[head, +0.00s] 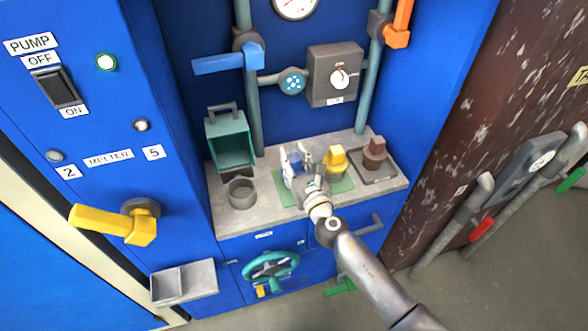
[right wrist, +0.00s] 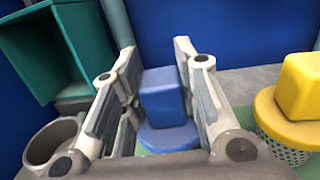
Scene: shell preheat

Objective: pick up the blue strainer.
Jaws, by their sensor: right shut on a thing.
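The blue strainer (head: 295,163) is at the green mat (head: 341,184) on the grey counter. The right wrist view shows its block-shaped handle (right wrist: 163,98) and round blue top (right wrist: 170,137). My right gripper (head: 298,160) reaches over the mat from the front. Its fingers (right wrist: 155,62) stand on both sides of the blue handle and are shut on it. The strainer's lower part is hidden, so I cannot tell whether it touches the mat. My left gripper is not in view.
A yellow strainer (head: 335,160) stands close on the right, also in the right wrist view (right wrist: 300,90). Beyond it is a brown-handled piece (head: 375,152) on a dark plate. A grey cup (head: 241,193) and an open teal box (head: 231,142) stand left. A blue lever (head: 222,63) juts out above.

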